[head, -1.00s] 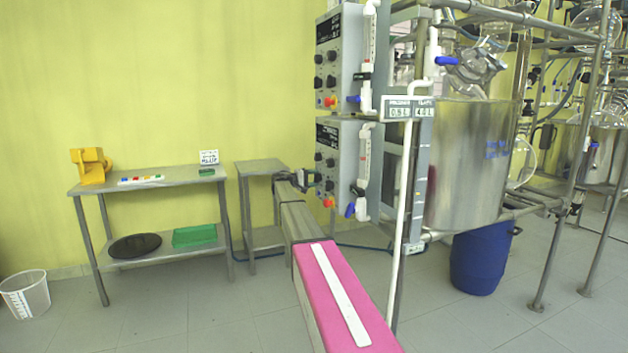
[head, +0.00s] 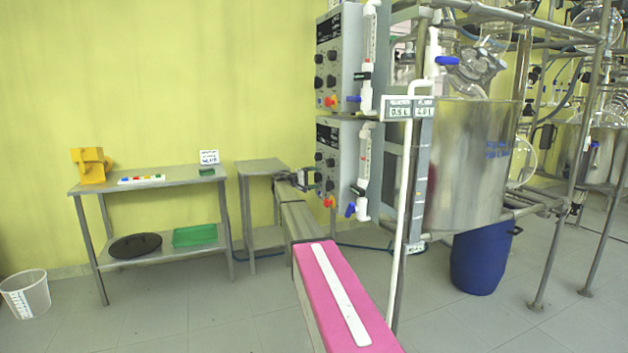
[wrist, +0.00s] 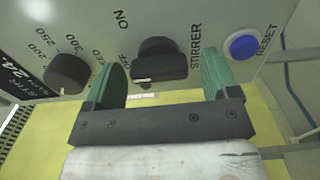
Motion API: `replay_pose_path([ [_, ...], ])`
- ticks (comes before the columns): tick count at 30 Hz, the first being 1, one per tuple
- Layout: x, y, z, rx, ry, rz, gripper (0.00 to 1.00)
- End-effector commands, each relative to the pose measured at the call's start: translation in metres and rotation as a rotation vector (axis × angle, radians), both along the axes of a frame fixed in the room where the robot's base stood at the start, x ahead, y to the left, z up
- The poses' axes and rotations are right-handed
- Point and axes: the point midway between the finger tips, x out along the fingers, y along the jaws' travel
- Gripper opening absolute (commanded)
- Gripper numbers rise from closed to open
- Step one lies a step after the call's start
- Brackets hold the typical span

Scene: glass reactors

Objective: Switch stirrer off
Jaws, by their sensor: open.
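The stirrer switch is a black knob (wrist: 160,60) on the grey panel, between the words OFF, ON and STIRRER in the wrist view. My gripper (wrist: 165,77) is open, with one green finger to the left of the knob and one to the right. Gaps show between the fingers and the knob. A small white mark shows at the knob's lower edge; I cannot tell its setting for sure. In the head view my gripper (head: 308,180) is at the left face of the lower control box (head: 348,165), and the knob there is too small to tell.
A blue RESET button (wrist: 243,46) sits right of the knob, and another black knob (wrist: 68,73) with a number scale sits left. An upper control box (head: 340,55) hangs above the lower one. A steel table (head: 150,182) stands to the left. A steel vessel (head: 465,165) is at the right.

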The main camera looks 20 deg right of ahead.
Motion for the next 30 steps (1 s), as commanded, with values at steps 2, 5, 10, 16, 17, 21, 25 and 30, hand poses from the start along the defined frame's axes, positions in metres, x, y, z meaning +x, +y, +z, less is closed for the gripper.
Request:
replay_pose_path([
  [2, 0.000, 0.003, 0.000, 0.000, 0.000, 0.000, 0.81],
  [5, -0.001, 0.012, 0.000, 0.000, -0.001, 0.001, 0.81],
  [10, -0.002, 0.042, 0.000, 0.000, 0.000, 0.002, 0.81],
  [16, -0.003, 0.079, 0.000, 0.000, 0.000, 0.002, 0.81],
  [17, -0.003, 0.083, 0.000, 0.000, 0.000, 0.002, 0.81],
  [21, -0.003, 0.100, 0.000, 0.000, 0.000, 0.001, 0.81],
  [25, -0.004, 0.107, 0.000, 0.000, 0.000, 0.001, 0.81],
  [30, -0.004, 0.108, 0.000, 0.000, 0.000, 0.000, 0.81],
])
